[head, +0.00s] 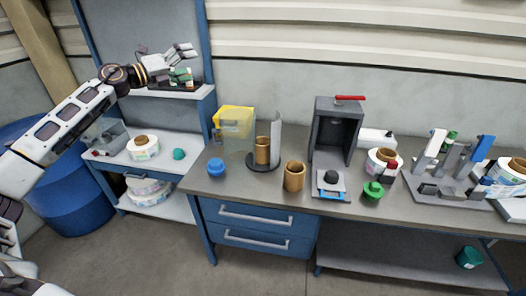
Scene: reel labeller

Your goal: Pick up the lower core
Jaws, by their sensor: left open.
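Two brown cardboard cores are on the grey bench. One core (262,150) stands upright on a round black base in front of a curved grey upright plate. The other core (294,177), lower in the picture, stands upright on the bare bench top near its front edge. My left gripper (190,50) is open, up at the upper shelf of the blue rack, far to the left of both cores and above them. I cannot tell whether it touches the items there. My right gripper is not in view.
A blue knob-like piece (216,168) and a yellow bin (234,121) are left of the cores. A dark grey press-like box (335,132) with a red handle stands right. White label reels (143,148) sit on the rack. The bench front between blue piece and lower core is clear.

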